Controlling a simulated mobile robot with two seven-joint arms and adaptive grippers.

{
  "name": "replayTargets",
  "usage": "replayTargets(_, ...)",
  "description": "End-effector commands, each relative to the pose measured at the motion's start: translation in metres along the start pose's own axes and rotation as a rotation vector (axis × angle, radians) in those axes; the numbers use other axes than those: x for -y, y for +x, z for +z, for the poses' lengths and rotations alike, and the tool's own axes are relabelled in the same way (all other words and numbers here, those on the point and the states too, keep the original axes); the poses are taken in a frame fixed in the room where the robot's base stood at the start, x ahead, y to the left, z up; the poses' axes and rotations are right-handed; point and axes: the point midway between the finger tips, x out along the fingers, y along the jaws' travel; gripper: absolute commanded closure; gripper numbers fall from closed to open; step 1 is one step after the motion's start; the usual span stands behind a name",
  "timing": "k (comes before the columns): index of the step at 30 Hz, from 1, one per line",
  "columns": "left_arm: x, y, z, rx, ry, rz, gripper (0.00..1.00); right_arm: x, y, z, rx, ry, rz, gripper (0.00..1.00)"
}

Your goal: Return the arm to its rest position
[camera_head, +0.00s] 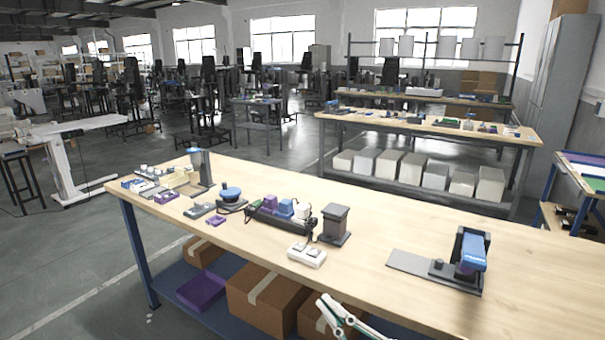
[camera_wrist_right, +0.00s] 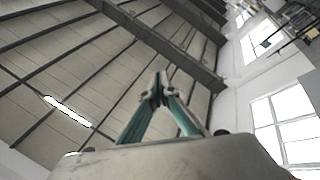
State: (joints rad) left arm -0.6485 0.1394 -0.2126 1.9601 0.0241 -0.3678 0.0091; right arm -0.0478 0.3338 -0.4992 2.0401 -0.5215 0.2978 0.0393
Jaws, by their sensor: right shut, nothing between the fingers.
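My right gripper (camera_head: 332,308) shows at the bottom of the head view, in front of the workbench's near edge and apart from everything on the bench. In the right wrist view my right gripper (camera_wrist_right: 157,92) points up at the ceiling, its two fingers meeting at the tips. It is shut and holds nothing. My left gripper is not in the head view.
The wooden workbench (camera_head: 380,285) carries a white two-button box (camera_head: 307,254), a dark grey column (camera_head: 335,225), a blue-topped device (camera_head: 470,255) and several small parts at the left. Cardboard boxes (camera_head: 262,300) and a purple bin (camera_head: 202,291) sit on the shelf below.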

Motion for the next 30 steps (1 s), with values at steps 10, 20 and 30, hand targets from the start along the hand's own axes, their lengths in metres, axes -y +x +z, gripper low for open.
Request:
replayTargets(10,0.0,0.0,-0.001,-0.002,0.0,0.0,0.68,0.063,-0.169,0.163,0.683,0.3,0.131,1.0)
replayTargets(20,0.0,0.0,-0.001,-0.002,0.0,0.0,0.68,0.138,-0.321,0.205,1.101,0.487,0.139,1.0)
replayTargets(30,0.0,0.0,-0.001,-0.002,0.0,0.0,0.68,0.151,-0.346,0.206,1.165,0.515,0.136,1.0)
